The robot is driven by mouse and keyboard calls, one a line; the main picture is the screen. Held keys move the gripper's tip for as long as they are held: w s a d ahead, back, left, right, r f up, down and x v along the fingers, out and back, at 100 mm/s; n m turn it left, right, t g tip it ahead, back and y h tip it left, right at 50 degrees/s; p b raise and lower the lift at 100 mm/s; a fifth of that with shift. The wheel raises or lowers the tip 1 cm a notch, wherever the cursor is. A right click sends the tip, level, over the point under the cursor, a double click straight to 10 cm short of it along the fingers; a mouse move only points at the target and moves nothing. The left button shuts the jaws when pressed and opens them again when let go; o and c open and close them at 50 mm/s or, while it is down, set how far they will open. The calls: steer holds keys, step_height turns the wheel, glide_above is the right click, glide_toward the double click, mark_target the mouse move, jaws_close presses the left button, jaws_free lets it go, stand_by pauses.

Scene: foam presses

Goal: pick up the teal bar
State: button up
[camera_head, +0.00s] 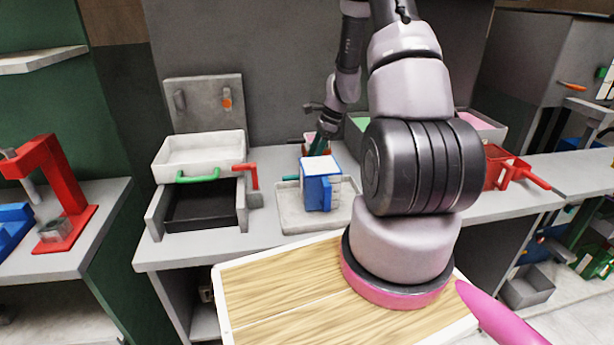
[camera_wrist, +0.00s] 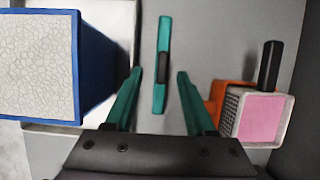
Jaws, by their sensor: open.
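The teal bar (camera_wrist: 163,98) lies on the grey counter in the wrist view, with a dark grip piece across its middle. One end of the teal bar (camera_head: 289,178) shows in the head view, behind a blue block that hides the rest. My gripper (camera_wrist: 160,72) is open, its teal fingers on either side of the bar in the picture, with gaps on both sides. I cannot tell how far above the bar the fingertips are. In the head view my gripper (camera_head: 317,153) is behind the blue block, pointing down.
The blue block (camera_head: 318,192) with a white top stands on a pale tray (camera_head: 290,214), beside the bar. An orange piece with a pink-faced block (camera_wrist: 262,117) and a black post (camera_wrist: 270,65) are close to the right finger. A white tray-topped press (camera_head: 200,150) stands left.

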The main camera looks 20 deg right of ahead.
steer(key=x, duration=0.5)
steer(key=shift+w+d, duration=0.1)
steer(key=shift+w, duration=0.1)
jaws_close()
steer(key=shift+r, duration=0.1)
